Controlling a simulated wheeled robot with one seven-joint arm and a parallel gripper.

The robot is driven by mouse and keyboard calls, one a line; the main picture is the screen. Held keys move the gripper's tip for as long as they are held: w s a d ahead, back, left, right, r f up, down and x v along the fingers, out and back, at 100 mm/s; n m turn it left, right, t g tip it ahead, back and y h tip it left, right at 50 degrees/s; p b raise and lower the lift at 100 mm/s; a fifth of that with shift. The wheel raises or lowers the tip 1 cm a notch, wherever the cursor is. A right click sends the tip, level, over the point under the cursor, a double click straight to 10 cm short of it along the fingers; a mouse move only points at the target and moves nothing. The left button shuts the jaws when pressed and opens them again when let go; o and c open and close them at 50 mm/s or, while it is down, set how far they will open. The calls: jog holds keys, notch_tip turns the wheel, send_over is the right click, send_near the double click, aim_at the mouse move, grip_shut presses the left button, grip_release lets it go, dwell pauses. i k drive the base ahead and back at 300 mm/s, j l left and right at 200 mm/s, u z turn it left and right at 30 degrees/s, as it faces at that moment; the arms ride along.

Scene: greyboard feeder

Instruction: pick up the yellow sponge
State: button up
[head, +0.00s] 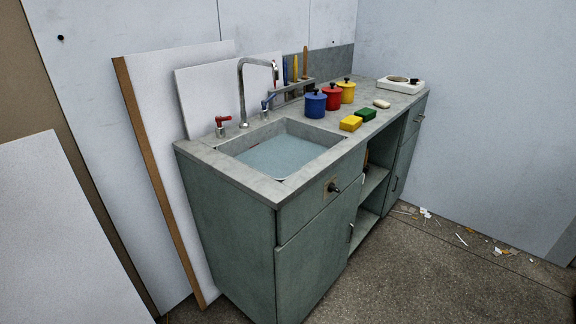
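The yellow sponge (351,123) is a small block lying flat on the grey counter, just right of the sink's right rim and near the front edge. A green block of similar shape (366,115) lies right behind it to the right; I cannot tell whether the two touch. My gripper is not in view.
The sink (277,157) is left of the sponge, with a tall tap (241,92) behind. Blue (315,104), red (332,98) and yellow (346,92) lidded pots stand behind. A pale object (382,103) and a white hotplate (401,85) are right. The floor in front is mostly clear.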

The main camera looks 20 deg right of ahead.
aim_at(350, 124)
jog(key=i+l+u, duration=0.25)
jog(key=i, duration=0.3)
jog(key=i+l+u, duration=0.25)
jog(key=i+l, duration=0.15)
jog(key=i, duration=0.1)
